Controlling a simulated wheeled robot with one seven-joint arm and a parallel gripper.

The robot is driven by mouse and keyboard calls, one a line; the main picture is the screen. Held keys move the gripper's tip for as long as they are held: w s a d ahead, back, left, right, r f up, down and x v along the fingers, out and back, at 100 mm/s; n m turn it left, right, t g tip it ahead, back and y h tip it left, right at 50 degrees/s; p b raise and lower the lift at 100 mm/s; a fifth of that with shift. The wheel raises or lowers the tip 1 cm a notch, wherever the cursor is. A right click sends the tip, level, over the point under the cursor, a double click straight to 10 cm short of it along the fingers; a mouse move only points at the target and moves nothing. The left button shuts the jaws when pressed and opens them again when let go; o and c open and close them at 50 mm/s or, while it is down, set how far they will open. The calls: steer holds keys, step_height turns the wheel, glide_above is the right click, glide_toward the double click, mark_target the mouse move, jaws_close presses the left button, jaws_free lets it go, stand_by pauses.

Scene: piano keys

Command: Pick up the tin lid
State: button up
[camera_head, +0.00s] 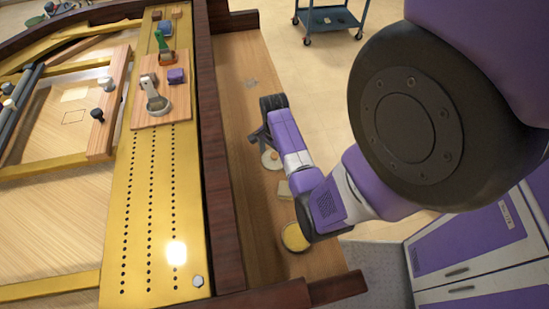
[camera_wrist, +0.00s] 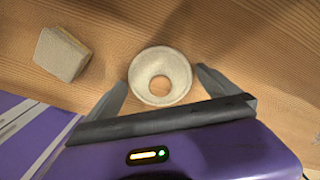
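A pale round ring-like piece (camera_wrist: 160,76) with a brownish centre lies on the wooden ledge in the wrist view. It also shows in the head view (camera_head: 269,163), just below my gripper (camera_head: 262,137). A yellow round disc (camera_head: 294,238) lies nearer on the same ledge, partly behind my arm. I cannot tell for sure which of these is the tin lid. In the wrist view my gripper (camera_wrist: 163,84) is open, with one finger on each side of the pale piece. Whether the fingers touch it is unclear.
A beige block (camera_wrist: 62,53) lies beside the pale piece, also seen in the head view (camera_head: 285,189). A dark raised rail (camera_head: 215,170) borders the ledge on the left. The ledge (camera_head: 240,60) is mostly bare farther back. Purple cabinets (camera_head: 470,240) stand at lower right.

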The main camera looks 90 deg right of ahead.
steer(key=c, duration=1)
steer(key=shift+c, duration=0.2)
steer(key=shift+r, duration=0.2)
